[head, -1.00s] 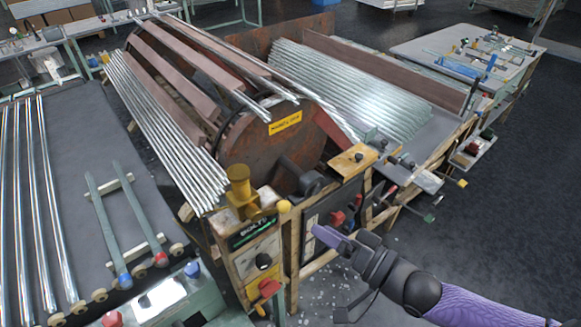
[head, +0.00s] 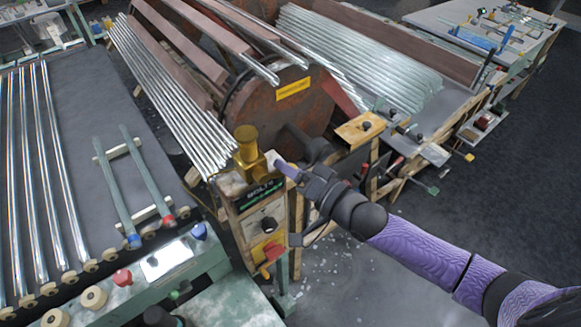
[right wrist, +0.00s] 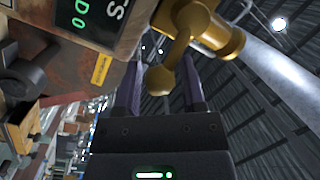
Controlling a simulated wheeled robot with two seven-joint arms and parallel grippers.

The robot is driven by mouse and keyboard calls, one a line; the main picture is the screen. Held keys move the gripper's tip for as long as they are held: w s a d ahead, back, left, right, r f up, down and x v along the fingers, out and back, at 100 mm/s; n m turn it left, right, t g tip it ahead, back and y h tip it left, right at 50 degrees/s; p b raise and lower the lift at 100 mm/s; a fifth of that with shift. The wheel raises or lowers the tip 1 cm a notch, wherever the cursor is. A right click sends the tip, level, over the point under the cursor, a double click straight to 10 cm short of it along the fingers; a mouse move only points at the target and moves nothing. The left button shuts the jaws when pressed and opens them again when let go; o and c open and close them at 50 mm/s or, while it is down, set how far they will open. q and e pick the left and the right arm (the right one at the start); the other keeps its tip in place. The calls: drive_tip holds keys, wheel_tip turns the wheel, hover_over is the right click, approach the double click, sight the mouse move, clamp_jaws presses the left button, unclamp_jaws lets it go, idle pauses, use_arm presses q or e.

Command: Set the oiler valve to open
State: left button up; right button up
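The oiler valve is a brass-yellow body (head: 246,146) standing on top of the control box at the machine's near end. In the right wrist view its brass body (right wrist: 215,32) is at the top, and a lever with a round knob (right wrist: 158,79) hangs down from it. My right gripper (head: 280,163) is just right of the valve in the head view. In the right wrist view my right gripper (right wrist: 158,85) is open, with the knob showing between its two purple fingers. I cannot tell whether either finger touches it. My left gripper is not in view.
A large rusty drum (head: 300,110) stands behind. Glass tubes (head: 170,100) lie along its left side. A green console (head: 150,275) with buttons is at the front left.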

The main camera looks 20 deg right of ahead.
clamp_jaws()
